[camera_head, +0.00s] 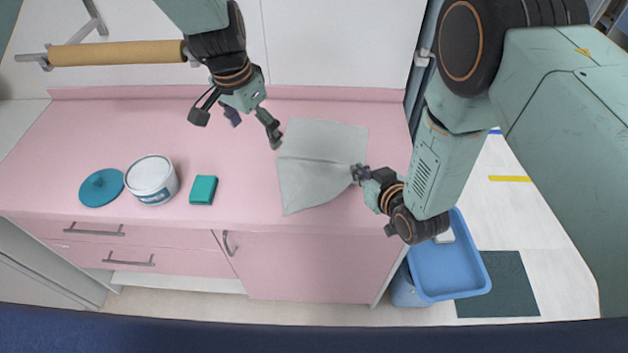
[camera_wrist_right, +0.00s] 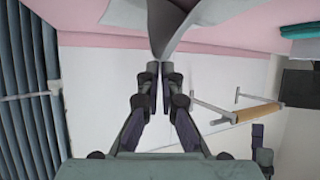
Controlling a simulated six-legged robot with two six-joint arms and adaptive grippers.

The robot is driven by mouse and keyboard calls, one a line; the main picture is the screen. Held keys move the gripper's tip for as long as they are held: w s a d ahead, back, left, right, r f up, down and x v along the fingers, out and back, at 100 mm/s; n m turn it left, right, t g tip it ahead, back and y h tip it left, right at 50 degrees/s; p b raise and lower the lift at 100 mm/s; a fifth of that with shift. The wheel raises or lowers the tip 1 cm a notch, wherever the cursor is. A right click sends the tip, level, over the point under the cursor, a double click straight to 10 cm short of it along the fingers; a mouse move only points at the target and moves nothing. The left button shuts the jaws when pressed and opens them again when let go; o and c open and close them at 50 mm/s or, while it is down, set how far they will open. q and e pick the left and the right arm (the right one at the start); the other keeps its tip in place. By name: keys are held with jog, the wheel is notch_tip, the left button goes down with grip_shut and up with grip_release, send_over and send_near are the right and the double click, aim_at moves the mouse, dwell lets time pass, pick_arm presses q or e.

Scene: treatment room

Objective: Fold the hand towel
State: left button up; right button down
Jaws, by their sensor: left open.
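The light grey hand towel (camera_head: 318,140) lies on the pink counter, with a ridge or crease running across its middle. My right gripper (camera_head: 358,174) is at the towel's right edge. In the right wrist view, the towel (camera_wrist_right: 165,25) narrows to a pinched point between the closed fingertips of the right gripper (camera_wrist_right: 160,70). My left gripper (camera_head: 236,128) hangs above the counter to the left of the towel, its fingers spread wide and empty. The right forearm and wrist cover a part of the counter right of the towel.
On the counter (camera_head: 110,130) at left are a teal lid (camera_head: 101,188), a white tub (camera_head: 151,180) and a teal block (camera_head: 203,190). A paper roll (camera_head: 115,53) is mounted on the wall behind. A blue tray (camera_head: 450,270) stands off the counter's right end.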

jog(key=c, duration=1.5)
grip_release()
jog(key=o, duration=0.6)
jog(key=shift+o, duration=0.4)
jog(key=o, duration=0.6)
